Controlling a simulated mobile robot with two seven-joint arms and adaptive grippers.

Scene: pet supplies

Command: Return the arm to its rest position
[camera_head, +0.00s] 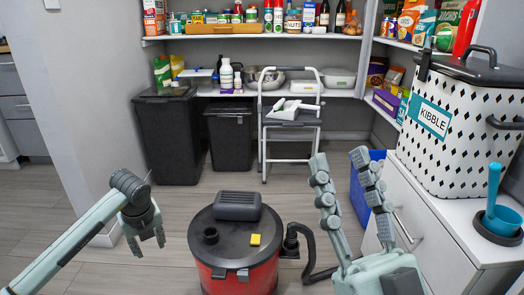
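My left gripper (146,239) is at the lower left, pointing down in the air left of the red canister vacuum. Its fingers are small in view, with a gap between their tips, and nothing shows in it. My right gripper (340,160) is at the lower right, pointing up between the vacuum and the white cabinet. Its two jointed fingers stand spread apart, with nothing between them. The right gripper overlaps the view of the floor and a blue bin behind it.
A red and black vacuum (233,262) with a hose stands between my arms. On the right, a white cabinet (448,215) carries a kibble bin (460,165) and a blue scoop in a bowl (500,222). Black bins (170,140) and a step stool (290,130) stand at the back.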

